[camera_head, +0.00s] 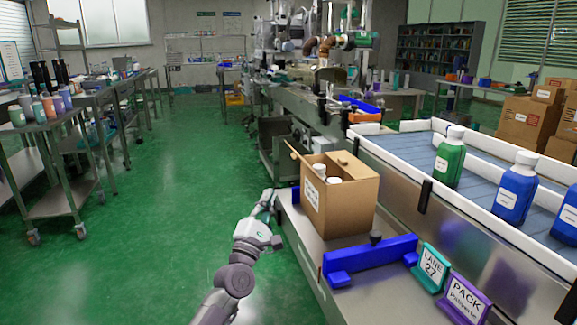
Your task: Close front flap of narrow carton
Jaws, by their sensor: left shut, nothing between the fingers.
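The narrow carton (350,208) is a brown cardboard box standing upright on the steel packing ledge. Its top is open, and white-capped bottles (334,181) show inside. A flap (293,158) on its left side stands up and leans outward. The other flaps are hard to make out. A white label is on the carton's left face. My left gripper (268,199) is shut and empty, to the left of the carton and lower than its top edge, apart from the flap. My right gripper is not in view.
A blue fixture bar (370,262) lies in front of the carton, with a green "LANE 27" sign (430,266) and a purple "PACK" sign (466,299) nearby. The conveyor (410,157) on the right carries green and blue bottles. Open green floor lies left.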

